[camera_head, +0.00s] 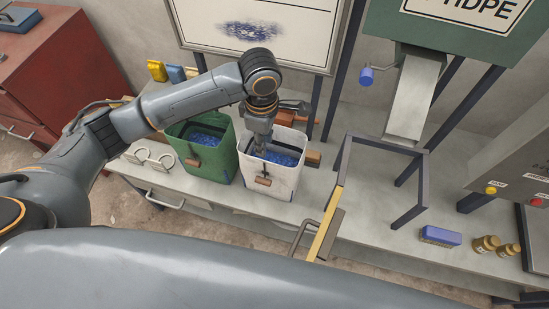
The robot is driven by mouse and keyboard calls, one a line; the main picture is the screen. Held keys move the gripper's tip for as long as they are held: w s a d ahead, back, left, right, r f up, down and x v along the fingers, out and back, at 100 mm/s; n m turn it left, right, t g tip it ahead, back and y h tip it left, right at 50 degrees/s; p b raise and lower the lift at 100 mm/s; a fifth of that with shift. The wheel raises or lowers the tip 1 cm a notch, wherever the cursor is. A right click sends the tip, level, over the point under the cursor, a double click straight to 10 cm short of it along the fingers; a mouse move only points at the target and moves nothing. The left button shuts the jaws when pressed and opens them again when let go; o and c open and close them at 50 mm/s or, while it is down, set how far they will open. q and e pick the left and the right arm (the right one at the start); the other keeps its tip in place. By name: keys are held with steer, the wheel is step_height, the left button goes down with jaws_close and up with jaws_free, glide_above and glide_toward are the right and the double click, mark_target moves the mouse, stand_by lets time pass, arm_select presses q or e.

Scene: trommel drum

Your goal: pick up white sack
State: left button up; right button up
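The white sack (284,184) stands upright on the grey bench, with its mouth open, blue pieces inside and a small brown tag on its front. My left arm comes in from the left, and its gripper (259,146) points down at the sack's mouth, in front of the blue contents. The fingertips are small and partly lost against the sack, so I cannot tell whether they are open or touch the rim. My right gripper is not in view.
A green sack (213,163) with blue pieces stands close on the left. White rings (136,155) lie further left. A dark metal frame (383,146) and chute (412,98) stand to the right. A blue box (440,236) and brass-coloured pieces (485,243) are at the bench's right.

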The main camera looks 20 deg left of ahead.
arm_select(q)
glide_toward(266, 172)
step_height(266, 172, down, 5)
steer(key=shift+s+f+p, duration=0.1)
steer(key=shift+p, duration=0.95)
steer(key=shift+f, duration=0.4)
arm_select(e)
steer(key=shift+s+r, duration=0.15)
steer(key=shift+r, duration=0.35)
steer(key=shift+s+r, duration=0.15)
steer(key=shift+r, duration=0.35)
arm_select(q)
steer(key=shift+f+p, duration=0.2)
steer(key=shift+p, duration=0.15)
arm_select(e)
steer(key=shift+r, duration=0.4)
arm_select(q)
jaws_close()
